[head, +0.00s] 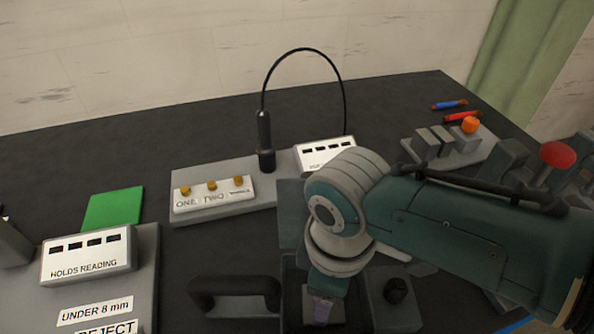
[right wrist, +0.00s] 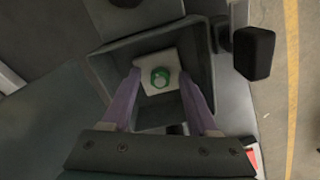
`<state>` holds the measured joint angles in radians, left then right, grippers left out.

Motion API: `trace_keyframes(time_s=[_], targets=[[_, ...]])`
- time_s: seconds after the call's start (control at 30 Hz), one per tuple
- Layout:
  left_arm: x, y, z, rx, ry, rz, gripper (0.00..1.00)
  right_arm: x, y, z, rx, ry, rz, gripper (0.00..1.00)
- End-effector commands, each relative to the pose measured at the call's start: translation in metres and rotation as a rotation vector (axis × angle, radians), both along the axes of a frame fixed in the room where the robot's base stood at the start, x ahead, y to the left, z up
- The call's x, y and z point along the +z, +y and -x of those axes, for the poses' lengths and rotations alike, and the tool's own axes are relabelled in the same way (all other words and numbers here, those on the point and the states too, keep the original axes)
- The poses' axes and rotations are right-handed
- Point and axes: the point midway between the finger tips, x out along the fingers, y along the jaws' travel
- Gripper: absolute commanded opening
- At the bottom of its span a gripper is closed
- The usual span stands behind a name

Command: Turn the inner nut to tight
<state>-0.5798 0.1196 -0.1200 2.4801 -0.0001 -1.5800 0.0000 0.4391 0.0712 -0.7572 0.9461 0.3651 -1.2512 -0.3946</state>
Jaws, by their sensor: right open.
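In the right wrist view a green round piece with a pale centre (right wrist: 160,77), which may be the inner nut, sits on a white square block inside a grey open box (right wrist: 104,66). My right gripper (right wrist: 160,76) is open, its two purple fingers reaching into the box on either side of the block. No contact between the fingers and the green piece shows. In the head view my right gripper (head: 320,308) points down at the front middle, and the arm and wrist hide the green piece.
A dark handle (head: 235,285) and a black knob (head: 396,291) flank the gripper. Behind stand a panel with brass knobs (head: 212,192) and a black cabled probe (head: 264,135). A HOLDS READING box (head: 88,257) and green pad (head: 112,209) lie left. A red mushroom button (head: 558,155) stands right.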

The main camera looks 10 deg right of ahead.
Motion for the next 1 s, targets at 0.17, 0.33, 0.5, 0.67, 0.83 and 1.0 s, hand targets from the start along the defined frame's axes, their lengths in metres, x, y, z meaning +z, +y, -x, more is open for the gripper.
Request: trace_keyframes(time_s=[0.17, 0.33, 0.5, 0.67, 0.83, 1.0], targets=[[0.006, 0.0, 0.0, 0.0, 0.0, 0.0, 0.5, 0.009, 0.0, 0.0, 0.001, -0.001, -0.001, 0.6], [0.022, 0.0, 0.0, 0.0, 0.0, 0.0, 0.5, 0.042, 0.0, -0.001, 0.001, -0.003, -0.001, 0.6], [0.033, 0.0, 0.0, 0.0, 0.0, 0.0, 0.5, 0.075, 0.0, 0.0, 0.001, -0.003, -0.001, 0.6], [0.036, 0.0, 0.0, 0.0, 0.0, 0.0, 0.5, 0.094, 0.0, 0.0, 0.0, -0.002, -0.001, 0.6], [0.037, 0.0, 0.0, 0.0, 0.0, 0.0, 0.5, 0.1, 0.0, 0.0, 0.0, 0.0, 0.0, 0.6], [0.037, 0.0, 0.0, 0.0, 0.0, 0.0, 0.5, 0.099, 0.0, 0.0, 0.0, 0.0, 0.0, 0.6]])
